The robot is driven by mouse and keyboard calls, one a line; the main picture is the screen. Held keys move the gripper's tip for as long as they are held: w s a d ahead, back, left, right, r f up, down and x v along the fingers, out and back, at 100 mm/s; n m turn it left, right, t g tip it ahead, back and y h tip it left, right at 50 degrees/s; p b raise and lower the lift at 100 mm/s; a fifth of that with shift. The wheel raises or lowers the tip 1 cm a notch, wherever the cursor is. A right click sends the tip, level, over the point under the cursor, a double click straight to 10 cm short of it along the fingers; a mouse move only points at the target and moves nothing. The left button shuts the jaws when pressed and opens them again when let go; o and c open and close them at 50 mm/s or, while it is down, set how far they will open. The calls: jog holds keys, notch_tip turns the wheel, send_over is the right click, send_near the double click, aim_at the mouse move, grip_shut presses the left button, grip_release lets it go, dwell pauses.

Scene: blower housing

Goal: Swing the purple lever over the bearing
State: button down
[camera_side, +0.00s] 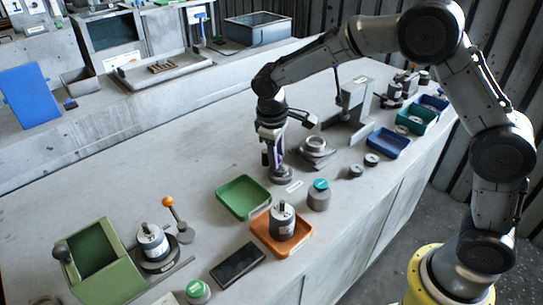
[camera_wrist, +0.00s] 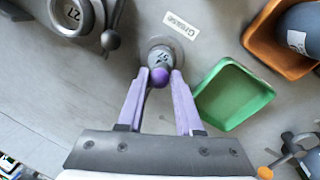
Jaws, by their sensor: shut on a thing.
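The purple lever's round purple knob (camera_wrist: 160,77) sits between the two fingertips of my gripper (camera_wrist: 162,74) in the wrist view. My gripper is shut on it. The lever's shaft is mostly hidden by the fingers. The bearing (camera_side: 315,146) sits on a dark plate to the right of my gripper in the side view.
A dark arm with a ball end (camera_wrist: 112,40) lies beside the ring. A green tray (camera_side: 243,197) and an orange tray (camera_side: 281,240) holding a motor-like part are near the gripper. A grey upright stand (camera_side: 355,100) is behind the bearing. Bench left of the gripper is clear.

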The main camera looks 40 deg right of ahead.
jog(key=shift+d+r+n, duration=0.1)
jog(key=shift+d+n, duration=0.45)
jog(key=shift+n, duration=0.55)
jog(key=shift+d, duration=0.15)
jog(key=c, duration=0.6)
grip_release()
jog(key=r, duration=0.4)
jog(key=s+a+r, duration=0.1)
jog(key=r, duration=0.4)
jog(key=a+r, duration=0.1)
jog(key=r, duration=0.3)
jog(key=shift+s+a+r, duration=0.15)
jog(key=shift+s+r, duration=0.1)
jog(key=shift+s, duration=0.05)
